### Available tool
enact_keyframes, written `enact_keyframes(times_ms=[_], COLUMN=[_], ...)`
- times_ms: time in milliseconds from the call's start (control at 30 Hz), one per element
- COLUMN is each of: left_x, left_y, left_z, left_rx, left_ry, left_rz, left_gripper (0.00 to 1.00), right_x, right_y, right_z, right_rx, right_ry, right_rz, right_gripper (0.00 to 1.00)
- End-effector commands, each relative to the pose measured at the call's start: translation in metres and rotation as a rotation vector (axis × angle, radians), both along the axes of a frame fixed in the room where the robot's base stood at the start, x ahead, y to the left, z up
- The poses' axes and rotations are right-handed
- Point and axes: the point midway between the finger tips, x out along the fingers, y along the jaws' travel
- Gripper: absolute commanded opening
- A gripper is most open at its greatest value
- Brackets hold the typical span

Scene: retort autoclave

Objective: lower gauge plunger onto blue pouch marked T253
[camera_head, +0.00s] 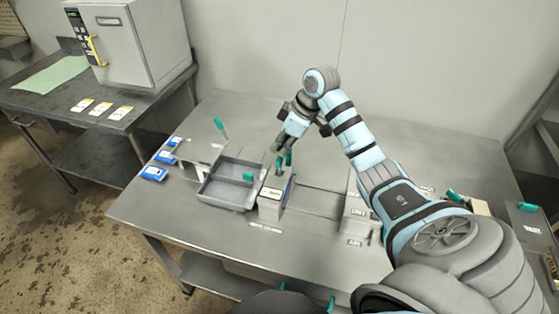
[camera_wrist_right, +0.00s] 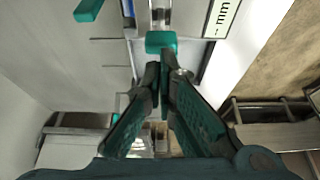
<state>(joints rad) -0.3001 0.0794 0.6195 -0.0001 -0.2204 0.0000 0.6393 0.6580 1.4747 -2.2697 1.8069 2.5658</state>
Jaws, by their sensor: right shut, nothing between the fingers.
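The gauge (camera_head: 272,196) is a light grey block in the middle of the steel table, with teal knobs on top. A teal knob (camera_wrist_right: 160,42) lies just beyond my right fingertips in the wrist view, beside a white label ending in "mm". My right gripper (camera_head: 281,148) is shut and empty, just above the gauge; its fingertips (camera_wrist_right: 165,68) meet close to the knob, and I cannot tell whether they touch it.
A grey divided tray (camera_head: 205,190) stands left of the gauge. Several blue pouches (camera_head: 153,173) lie at the table's left edge. A stand with a teal handle (camera_head: 219,126) is behind the tray. The autoclave (camera_head: 140,45) sits on the other table. Clear steel lies behind the gauge.

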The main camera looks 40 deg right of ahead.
Motion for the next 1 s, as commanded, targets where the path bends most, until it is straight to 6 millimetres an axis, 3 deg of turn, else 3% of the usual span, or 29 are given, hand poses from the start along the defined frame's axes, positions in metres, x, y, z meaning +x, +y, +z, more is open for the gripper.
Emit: enact_keyframes(times_ms=[1000], left_x=[0.0008], left_y=[0.0002], left_z=[-0.0038], left_rx=[0.0], left_ry=[-0.002], left_rz=[0.0], left_gripper=[0.32], right_x=[0.0001], right_y=[0.0002], right_z=[-0.0094], right_rx=[0.0], right_ry=[0.0], right_rz=[0.0], right_gripper=[0.0])
